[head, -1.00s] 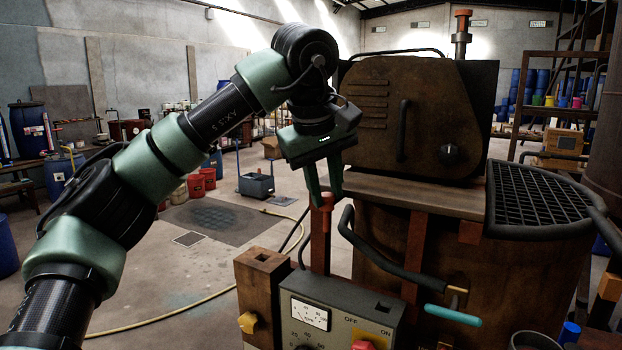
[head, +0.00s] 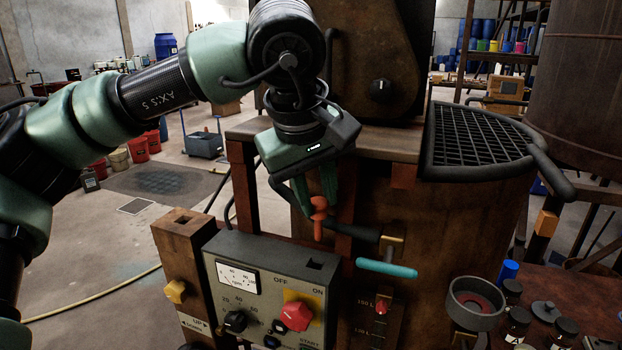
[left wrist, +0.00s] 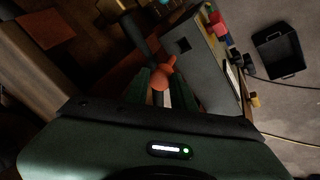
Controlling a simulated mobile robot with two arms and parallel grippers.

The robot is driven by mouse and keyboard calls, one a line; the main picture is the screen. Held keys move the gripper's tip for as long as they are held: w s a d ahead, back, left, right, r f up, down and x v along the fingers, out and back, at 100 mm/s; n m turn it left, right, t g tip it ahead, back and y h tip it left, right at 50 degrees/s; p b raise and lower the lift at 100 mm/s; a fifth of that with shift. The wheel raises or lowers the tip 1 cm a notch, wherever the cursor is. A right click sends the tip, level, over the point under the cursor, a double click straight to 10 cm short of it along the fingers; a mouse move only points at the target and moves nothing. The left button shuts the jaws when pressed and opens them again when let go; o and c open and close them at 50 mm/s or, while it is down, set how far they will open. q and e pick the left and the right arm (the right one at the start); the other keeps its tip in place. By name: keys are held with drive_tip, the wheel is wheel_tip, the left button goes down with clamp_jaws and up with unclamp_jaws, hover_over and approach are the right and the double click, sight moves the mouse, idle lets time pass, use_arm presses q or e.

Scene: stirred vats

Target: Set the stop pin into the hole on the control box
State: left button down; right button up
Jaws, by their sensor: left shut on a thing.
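The orange stop pin (head: 319,206) is in my left gripper (head: 318,190), which is shut on it. The pin has a round head and hangs roughly upright in the head view, in the air behind and above the grey control box (head: 230,250). My right gripper is not in view.
A wooden post (head: 183,250) with a square opening on top flanks the box on the left. The vat's wooden ledge (head: 390,142) and a mesh grate (head: 480,142) lie behind and right.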

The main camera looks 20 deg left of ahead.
sight(315, 218)
use_arm(q)
drive_tip(key=shift+s+a+f+b, duration=0.15)
drive_tip(key=shift+s+f+b, duration=0.15)
drive_tip(key=shift+f, duration=0.1)
wheel_tip(315, 218, down, 3)
drive_tip(key=shift+w+r+b, duration=0.1)
drive_tip(key=shift+b, duration=0.95)
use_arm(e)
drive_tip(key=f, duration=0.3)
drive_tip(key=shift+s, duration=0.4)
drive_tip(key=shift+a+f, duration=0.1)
